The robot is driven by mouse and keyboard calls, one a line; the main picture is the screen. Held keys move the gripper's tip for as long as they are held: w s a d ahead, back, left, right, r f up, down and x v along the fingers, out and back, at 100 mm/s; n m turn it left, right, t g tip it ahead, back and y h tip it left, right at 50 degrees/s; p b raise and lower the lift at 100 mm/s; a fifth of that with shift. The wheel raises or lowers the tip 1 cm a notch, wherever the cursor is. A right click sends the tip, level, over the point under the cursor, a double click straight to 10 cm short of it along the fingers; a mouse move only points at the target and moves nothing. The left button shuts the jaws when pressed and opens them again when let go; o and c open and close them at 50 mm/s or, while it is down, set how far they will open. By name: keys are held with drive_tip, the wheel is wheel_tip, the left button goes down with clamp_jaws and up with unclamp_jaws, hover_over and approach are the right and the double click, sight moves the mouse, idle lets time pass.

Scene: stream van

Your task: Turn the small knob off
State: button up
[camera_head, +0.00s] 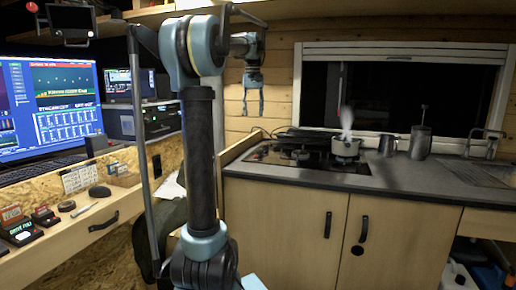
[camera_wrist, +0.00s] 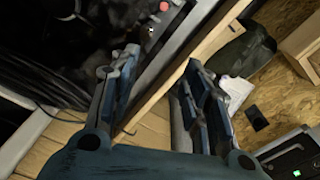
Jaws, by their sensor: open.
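My gripper (camera_head: 253,102) is open and empty, pointing down in the air left of the black stove (camera_head: 285,158). In the wrist view its two fingers (camera_wrist: 160,66) are spread apart. Near the top of that view, small knob-like parts sit on a light strip along the stove's edge: a red one (camera_wrist: 163,6) and a small pale one (camera_wrist: 154,18) beside it. They are beyond the fingertips and not touched. I cannot tell which is the small knob or how it is turned. In the head view the knobs are too small to make out.
A steaming pot (camera_head: 345,148) stands on the stove. Metal cups (camera_head: 420,143) stand right of it on the grey counter (camera_head: 400,185). A wooden edge (camera_head: 240,148) borders the counter's left end. A desk with monitors (camera_head: 48,105) is at the left.

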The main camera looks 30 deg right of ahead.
drive_tip(key=d, duration=0.3)
approach(260, 151)
drive_tip(key=f, duration=0.2)
drive_tip(key=w+f, duration=0.1)
drive_tip(key=f, duration=0.4)
drive_tip(key=shift+w+d+f, duration=0.35)
